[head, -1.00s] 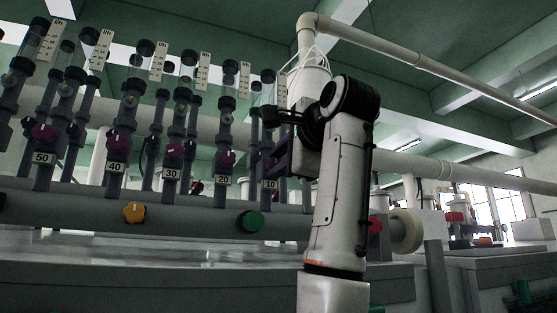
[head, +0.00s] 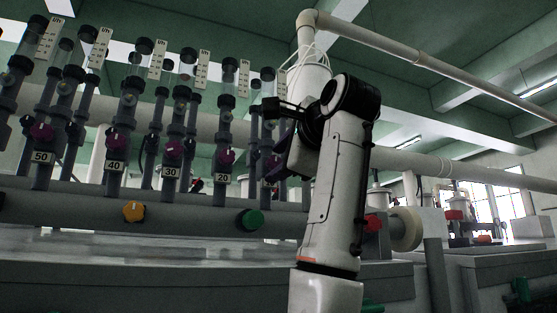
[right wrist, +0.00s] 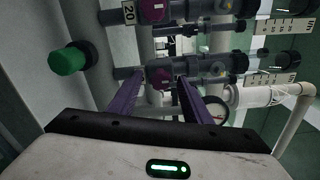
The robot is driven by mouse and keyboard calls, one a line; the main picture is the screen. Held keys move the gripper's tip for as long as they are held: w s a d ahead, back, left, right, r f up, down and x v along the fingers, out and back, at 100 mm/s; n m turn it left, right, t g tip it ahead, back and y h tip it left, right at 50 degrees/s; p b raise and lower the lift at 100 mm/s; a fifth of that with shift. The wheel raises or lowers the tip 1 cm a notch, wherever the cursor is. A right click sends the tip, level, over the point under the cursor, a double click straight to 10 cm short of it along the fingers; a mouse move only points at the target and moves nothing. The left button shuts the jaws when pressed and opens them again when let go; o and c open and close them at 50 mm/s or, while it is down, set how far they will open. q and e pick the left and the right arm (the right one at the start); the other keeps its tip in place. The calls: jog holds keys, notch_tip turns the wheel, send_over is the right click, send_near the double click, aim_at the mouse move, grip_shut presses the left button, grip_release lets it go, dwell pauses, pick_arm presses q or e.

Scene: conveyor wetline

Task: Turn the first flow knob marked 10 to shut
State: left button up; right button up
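The flow knob marked 10 is the magenta knob (right wrist: 161,78) in the right wrist view, on the lower meter column. In the head view it and its 10 label are hidden behind my right gripper (head: 274,166). My right gripper also shows in the right wrist view (right wrist: 161,80), with two purple fingers apart, one on each side of the knob. I cannot tell whether the fingertips touch it. My left gripper is in neither view.
Other magenta knobs sit on neighbouring meters, marked 20 (head: 225,156), 30 (head: 174,148), 40 (head: 115,142) and 50 (head: 41,132). A green knob (head: 250,219) and an orange knob (head: 134,211) are on the horizontal pipe below.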

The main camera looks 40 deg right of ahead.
jog(key=b+v, duration=0.3)
jog(key=v, duration=0.7)
jog(key=shift+s, duration=0.15)
dwell(0.5)
